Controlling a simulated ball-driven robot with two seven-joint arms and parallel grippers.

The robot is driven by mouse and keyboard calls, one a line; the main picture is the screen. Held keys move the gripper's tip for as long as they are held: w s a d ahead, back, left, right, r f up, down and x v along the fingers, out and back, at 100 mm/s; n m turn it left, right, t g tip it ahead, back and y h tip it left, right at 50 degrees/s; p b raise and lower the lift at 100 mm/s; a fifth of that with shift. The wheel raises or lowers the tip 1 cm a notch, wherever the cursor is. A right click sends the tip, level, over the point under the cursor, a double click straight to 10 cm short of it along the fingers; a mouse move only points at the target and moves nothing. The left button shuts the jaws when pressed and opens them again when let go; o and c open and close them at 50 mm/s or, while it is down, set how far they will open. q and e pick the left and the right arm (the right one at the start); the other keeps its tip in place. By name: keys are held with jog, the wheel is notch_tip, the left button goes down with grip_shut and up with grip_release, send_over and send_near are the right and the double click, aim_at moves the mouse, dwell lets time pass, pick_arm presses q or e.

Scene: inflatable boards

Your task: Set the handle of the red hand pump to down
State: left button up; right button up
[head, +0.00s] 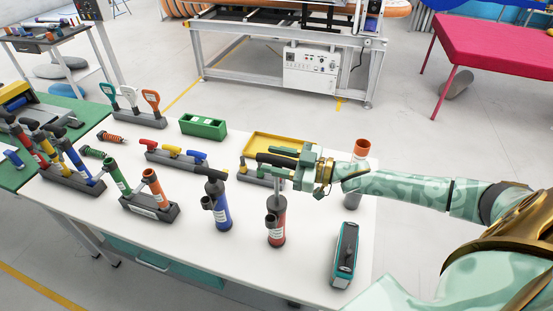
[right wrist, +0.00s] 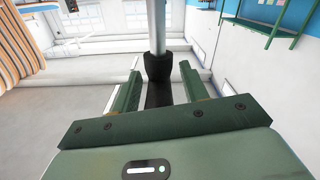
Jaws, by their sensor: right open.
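The red hand pump (head: 277,230) stands upright near the front right of the white table. Its black handle (head: 272,158) is raised, with a length of bare metal rod showing below it. My right gripper (head: 293,164) is at the handle's height and reaches in from the right. In the right wrist view its jaws (right wrist: 160,95) are open, with the black handle (right wrist: 158,70) between them and clear space on both sides. The metal rod also shows there (right wrist: 157,25). My left gripper is not in view.
A blue hand pump (head: 221,212) with a low black handle stands just left. A teal and black device (head: 345,254) lies at front right. An orange-topped cylinder (head: 361,150) stands behind my right arm. A yellow tray (head: 270,142) and green box (head: 203,126) are farther back.

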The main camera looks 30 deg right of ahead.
aim_at(277, 202)
grip_shut()
notch_tip(277, 202, down, 12)
jog(key=b, duration=0.7)
jog(key=shift+r, duration=0.2)
jog(key=shift+s, duration=0.2)
grip_release()
jog(key=shift+w, duration=0.1)
